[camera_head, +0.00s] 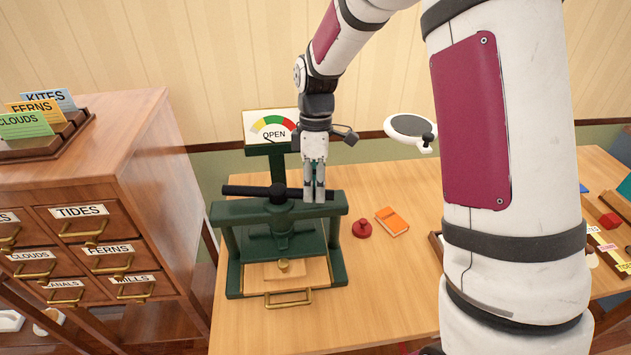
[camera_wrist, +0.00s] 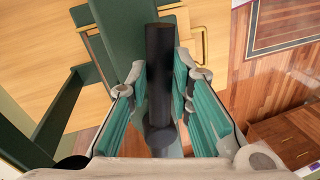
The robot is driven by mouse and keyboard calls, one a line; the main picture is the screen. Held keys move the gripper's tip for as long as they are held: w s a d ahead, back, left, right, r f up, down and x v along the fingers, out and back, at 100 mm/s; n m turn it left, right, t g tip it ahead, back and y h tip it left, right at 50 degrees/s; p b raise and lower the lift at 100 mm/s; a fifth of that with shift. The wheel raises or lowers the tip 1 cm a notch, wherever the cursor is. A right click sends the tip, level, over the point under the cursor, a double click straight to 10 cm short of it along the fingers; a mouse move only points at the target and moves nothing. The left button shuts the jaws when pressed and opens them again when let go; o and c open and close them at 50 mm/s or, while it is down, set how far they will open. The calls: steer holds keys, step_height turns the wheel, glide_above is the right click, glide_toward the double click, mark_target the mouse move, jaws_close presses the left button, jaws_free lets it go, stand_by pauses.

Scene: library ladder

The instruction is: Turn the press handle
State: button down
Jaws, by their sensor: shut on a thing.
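The press (camera_head: 283,233) is a dark green frame standing on the wooden table. Its press handle (camera_head: 247,190) is a black horizontal bar across the top, joined to a central hub. My gripper (camera_head: 315,193) points down at the right end of the bar. In the wrist view the black handle (camera_wrist: 160,80) runs between the two teal-padded fingers of my gripper (camera_wrist: 161,98), which are shut on it. The dial sign (camera_head: 272,130) behind the press reads "OPEN". A wooden drawer with a brass pull (camera_head: 288,298) sits at the press's base.
A red stamp-like knob (camera_head: 362,229) and an orange book (camera_head: 392,222) lie right of the press. A wooden card cabinet (camera_head: 105,200) stands at the left. A round white-rimmed object (camera_head: 411,128) is behind. The table front is clear.

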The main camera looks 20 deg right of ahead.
steer(key=shift+s+a+r+m+p, duration=0.1)
steer(key=shift+s+a+m+p, duration=0.15)
steer(key=shift+s+m, duration=0.25)
steer(key=shift+s+a+m+p, duration=0.1)
steer(key=shift+s+m+p, duration=0.2)
steer(key=shift+m, duration=0.3)
steer(key=shift+s+a+m+y+p, duration=0.45)
steer(key=shift+s+m, duration=0.1)
steer(key=shift+m, duration=0.55)
steer(key=c, duration=1.4)
jaws_free()
steer(key=shift+c, duration=0.2)
steer(key=v, duration=1.1)
steer(key=shift+s+r, duration=0.15)
steer(key=shift+r, duration=0.3)
